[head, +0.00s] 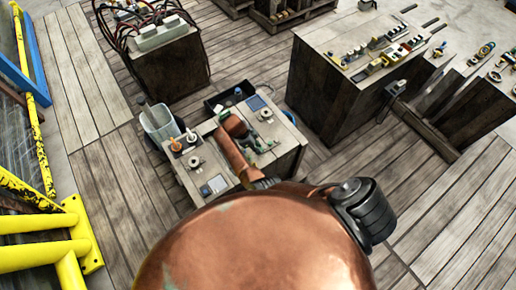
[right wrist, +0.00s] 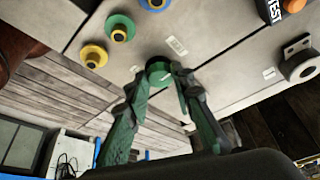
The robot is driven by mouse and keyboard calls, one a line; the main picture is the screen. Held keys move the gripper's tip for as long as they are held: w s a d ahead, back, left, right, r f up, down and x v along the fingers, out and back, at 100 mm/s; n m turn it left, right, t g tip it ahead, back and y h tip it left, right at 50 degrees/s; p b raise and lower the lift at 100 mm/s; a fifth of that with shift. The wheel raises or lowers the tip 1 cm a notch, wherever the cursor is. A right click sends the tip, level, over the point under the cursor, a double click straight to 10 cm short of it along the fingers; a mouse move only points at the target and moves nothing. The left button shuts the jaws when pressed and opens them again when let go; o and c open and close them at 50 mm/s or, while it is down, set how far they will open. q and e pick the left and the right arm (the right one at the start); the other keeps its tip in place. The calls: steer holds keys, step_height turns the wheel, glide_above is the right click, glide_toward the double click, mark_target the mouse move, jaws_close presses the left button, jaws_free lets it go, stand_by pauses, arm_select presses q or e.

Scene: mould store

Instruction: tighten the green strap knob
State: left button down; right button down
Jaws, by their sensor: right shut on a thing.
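The green strap knob (right wrist: 158,70) shows in the right wrist view on a pale grey surface, between the tips of my right gripper (right wrist: 165,75). The green fingers reach it from below in the picture and are shut on it. The fingertips cover part of its sides. In the head view my right gripper (head: 263,143) is small and sits over the top of a low workbench (head: 212,168). The knob cannot be made out there. My left gripper is in neither view.
In the right wrist view, a yellow knob (right wrist: 95,57), a green-rimmed knob (right wrist: 120,28) and a blue knob (right wrist: 155,3) are nearby. A grey bracket (right wrist: 298,62) stands at the right. In the head view a clear bin (head: 158,124) and a larger cabinet (head: 325,100) flank the bench.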

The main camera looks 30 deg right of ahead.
steer(key=shift+d, duration=0.2)
steer(key=c, duration=2)
jaws_free()
steer(key=o, duration=0.3)
steer(key=shift+a, duration=0.15)
steer(key=shift+o, duration=0.2)
steer(key=v, duration=0.7)
steer(key=shift+a+r, duration=0.15)
steer(key=shift+r, duration=0.1)
